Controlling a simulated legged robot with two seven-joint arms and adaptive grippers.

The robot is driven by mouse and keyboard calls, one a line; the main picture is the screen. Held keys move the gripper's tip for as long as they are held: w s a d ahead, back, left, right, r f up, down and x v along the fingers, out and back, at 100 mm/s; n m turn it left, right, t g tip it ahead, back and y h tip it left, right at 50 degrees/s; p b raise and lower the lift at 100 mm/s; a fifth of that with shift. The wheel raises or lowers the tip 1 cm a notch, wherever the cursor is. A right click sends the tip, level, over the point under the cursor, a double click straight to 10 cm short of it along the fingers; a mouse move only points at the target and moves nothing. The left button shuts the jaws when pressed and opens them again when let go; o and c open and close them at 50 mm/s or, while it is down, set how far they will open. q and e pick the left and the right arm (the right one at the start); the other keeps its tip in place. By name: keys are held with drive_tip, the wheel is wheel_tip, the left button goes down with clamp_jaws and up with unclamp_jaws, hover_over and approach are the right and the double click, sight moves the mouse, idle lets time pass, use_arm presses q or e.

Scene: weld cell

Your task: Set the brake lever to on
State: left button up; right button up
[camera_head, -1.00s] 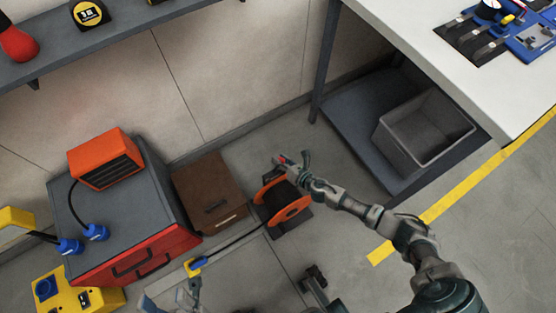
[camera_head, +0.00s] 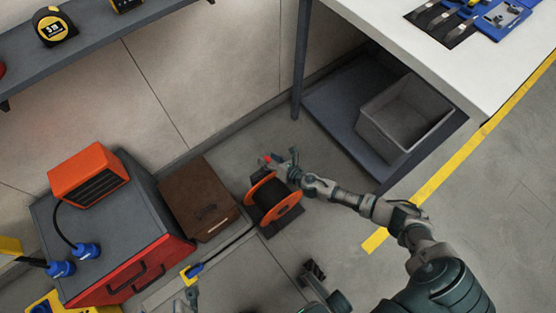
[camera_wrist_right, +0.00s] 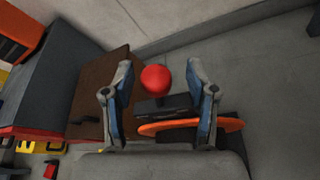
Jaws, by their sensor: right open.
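The brake lever's round red knob (camera_wrist_right: 156,78) shows in the right wrist view between the fingertips of my right gripper (camera_wrist_right: 159,72), with a gap on both sides. The lever's shaft is hidden behind the knob. My right gripper (camera_head: 281,164) is open. In the head view the red knob (camera_head: 267,158) shows at its fingers, just above the cable reel (camera_head: 273,201). The reel has orange flanges and a black drum on a dark base. Grey parts (camera_head: 191,297) at the bottom edge may be my left gripper; they are mostly cut off, and their jaw state cannot be seen.
A brown box (camera_head: 200,200) stands left of the reel, beside a red-and-grey cabinet (camera_head: 130,275) with an orange heater-like unit (camera_head: 88,173). A workbench (camera_head: 440,70) with a grey bin (camera_head: 405,115) on its lower shelf stands right. Floor is clear beyond the yellow line.

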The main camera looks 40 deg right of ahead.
drive_tip(key=v, duration=1.1)
